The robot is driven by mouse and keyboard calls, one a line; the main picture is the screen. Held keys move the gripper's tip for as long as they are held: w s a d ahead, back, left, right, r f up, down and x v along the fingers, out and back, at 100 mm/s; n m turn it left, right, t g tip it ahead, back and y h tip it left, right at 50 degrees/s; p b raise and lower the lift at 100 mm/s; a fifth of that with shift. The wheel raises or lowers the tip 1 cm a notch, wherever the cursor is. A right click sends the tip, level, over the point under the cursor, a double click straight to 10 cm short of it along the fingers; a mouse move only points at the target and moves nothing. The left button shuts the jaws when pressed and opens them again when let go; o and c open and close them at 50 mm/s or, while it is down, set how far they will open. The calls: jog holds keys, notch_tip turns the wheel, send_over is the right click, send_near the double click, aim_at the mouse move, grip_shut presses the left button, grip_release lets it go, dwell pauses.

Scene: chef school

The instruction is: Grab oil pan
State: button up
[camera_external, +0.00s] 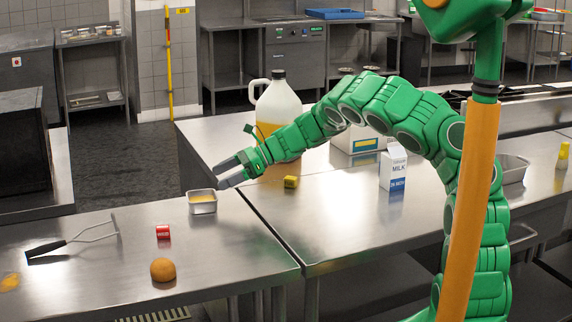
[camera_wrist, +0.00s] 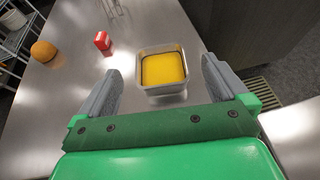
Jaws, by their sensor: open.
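The oil pan is a small square metal pan (camera_external: 202,202) holding yellow oil, on the steel table near its far edge. In the wrist view the pan (camera_wrist: 164,91) lies ahead of my gripper, nearly centred between the fingers. My gripper (camera_external: 226,175) is above the pan and slightly to its right in the external view. Its two grey fingers (camera_wrist: 163,85) are spread wide, with nothing held between them. I cannot tell from these views whether a finger touches the pan.
A red-and-white box (camera_external: 162,231), a brown ball-shaped item (camera_external: 162,269) and a black-handled tool (camera_external: 72,241) lie on the same table. A large oil jug (camera_external: 277,112), a yellow block (camera_external: 291,181) and a milk carton (camera_external: 393,168) stand to the right. Bare steel surrounds the pan.

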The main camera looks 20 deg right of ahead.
aim_at(202, 197)
notch_tip(202, 197, down, 2)
jog(key=shift+a+f, duration=0.1)
jog(key=shift+f, duration=0.15)
jog(key=shift+f+x, duration=0.15)
jog(key=shift+x, duration=1.75)
jog(key=shift+f+x, duration=0.1)
jog(key=shift+x, duration=1.8)
jog(key=shift+s, duration=0.15)
jog(key=c, duration=1.1)
